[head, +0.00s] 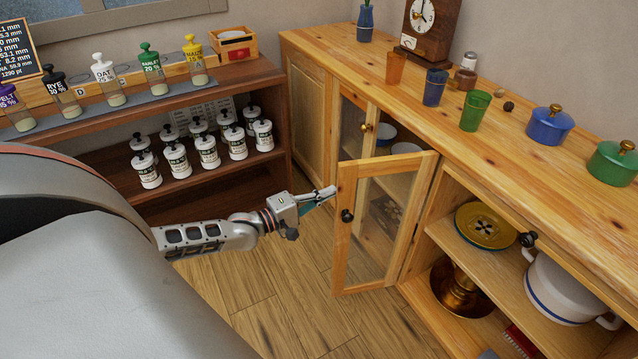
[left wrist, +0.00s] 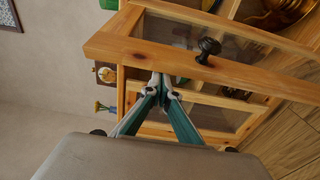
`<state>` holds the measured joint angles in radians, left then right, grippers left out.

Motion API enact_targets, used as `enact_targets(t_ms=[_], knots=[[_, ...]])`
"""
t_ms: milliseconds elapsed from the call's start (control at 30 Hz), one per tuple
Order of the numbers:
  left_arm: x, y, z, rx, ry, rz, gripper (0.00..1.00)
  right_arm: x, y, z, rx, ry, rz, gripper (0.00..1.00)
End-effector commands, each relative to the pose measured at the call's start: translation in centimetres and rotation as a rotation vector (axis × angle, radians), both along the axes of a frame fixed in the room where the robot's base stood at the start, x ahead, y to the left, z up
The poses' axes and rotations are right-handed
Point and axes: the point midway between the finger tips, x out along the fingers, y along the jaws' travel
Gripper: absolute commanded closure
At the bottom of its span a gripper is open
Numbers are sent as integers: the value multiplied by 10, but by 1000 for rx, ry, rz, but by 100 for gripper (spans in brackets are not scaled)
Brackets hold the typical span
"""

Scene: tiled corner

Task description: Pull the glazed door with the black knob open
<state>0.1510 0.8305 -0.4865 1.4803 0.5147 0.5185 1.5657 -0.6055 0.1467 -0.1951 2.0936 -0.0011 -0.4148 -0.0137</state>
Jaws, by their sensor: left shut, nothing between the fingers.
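The glazed door (head: 342,262) has a pale wooden frame and stands swung out from the cabinet, partly open. Its black knob (head: 347,215) is on the outer face near the free edge; the knob also shows in the left wrist view (left wrist: 208,48). My left gripper (head: 331,191) is shut and empty, its tips at the door's free edge, above and left of the knob. In the left wrist view the closed fingertips (left wrist: 159,82) meet the edge of the door frame; I cannot tell whether they touch it. My right gripper is not in view.
A second glazed door with a brass knob (head: 367,127) is behind the open door. Open shelves at right hold a yellow plate (head: 486,225) and a white pot (head: 562,290). Cups and lidded pots stand on the cabinet top (head: 450,75). The wooden floor (head: 290,310) before the door is clear.

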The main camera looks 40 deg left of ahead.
Motion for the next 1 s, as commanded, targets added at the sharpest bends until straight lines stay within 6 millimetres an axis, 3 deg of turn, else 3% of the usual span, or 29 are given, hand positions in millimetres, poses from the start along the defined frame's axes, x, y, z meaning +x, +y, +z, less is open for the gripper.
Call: enact_targets(t_ms=[33, 400, 633, 1000], knots=[[-2, -5, 12, -8, -10, 17, 100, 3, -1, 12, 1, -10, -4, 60], [-30, -38, 5, -6, 4, 138, 100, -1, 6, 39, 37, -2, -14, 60], [-46, -59, -1, -1, 8, 147, 100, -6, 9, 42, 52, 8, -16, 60], [-47, -60, -4, 1, 10, 146, 100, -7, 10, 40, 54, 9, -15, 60]])
